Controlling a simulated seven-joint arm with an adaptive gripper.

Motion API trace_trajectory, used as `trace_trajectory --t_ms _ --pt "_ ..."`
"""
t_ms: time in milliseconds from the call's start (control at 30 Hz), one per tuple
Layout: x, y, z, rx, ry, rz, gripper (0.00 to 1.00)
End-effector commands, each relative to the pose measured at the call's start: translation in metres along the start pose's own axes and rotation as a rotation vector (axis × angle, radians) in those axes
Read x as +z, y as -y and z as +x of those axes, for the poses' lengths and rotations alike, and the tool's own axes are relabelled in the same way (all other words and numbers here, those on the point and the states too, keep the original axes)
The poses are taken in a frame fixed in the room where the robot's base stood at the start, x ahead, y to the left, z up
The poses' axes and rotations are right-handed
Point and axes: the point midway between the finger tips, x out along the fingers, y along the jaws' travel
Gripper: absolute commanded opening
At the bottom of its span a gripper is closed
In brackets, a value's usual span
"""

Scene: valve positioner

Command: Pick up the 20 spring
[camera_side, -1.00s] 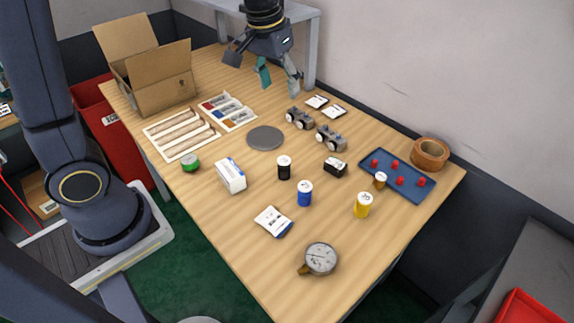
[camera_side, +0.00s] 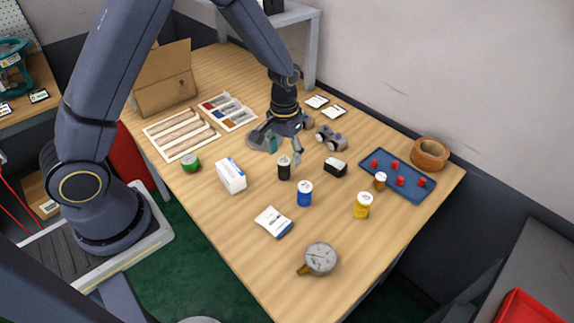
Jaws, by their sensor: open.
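Short cylinders with white tops, possibly the springs, stand upright on the table: a black one (camera_side: 284,171), a blue one (camera_side: 305,196) and a yellow one (camera_side: 362,208). Their markings are too small to read, so I cannot tell which is the 20 spring. My gripper (camera_side: 285,157) points down, open and empty, with its fingertips close to the top of the black cylinder. I cannot tell whether they touch it or are around it.
A white box (camera_side: 231,177), a green tape roll (camera_side: 190,162) and a small black block (camera_side: 335,168) lie nearby. A grey wheeled part (camera_side: 330,138) is right of my gripper.

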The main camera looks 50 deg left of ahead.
Motion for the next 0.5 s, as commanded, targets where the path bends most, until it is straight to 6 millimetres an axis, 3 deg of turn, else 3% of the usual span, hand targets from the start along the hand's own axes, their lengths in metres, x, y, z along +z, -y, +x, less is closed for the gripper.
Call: trace_trajectory --t_ms 300,500 --pt "-0.005 0.007 0.044 0.000 0.003 0.001 0.66" --pt "-0.005 0.007 0.051 0.000 -0.001 0.001 0.66"
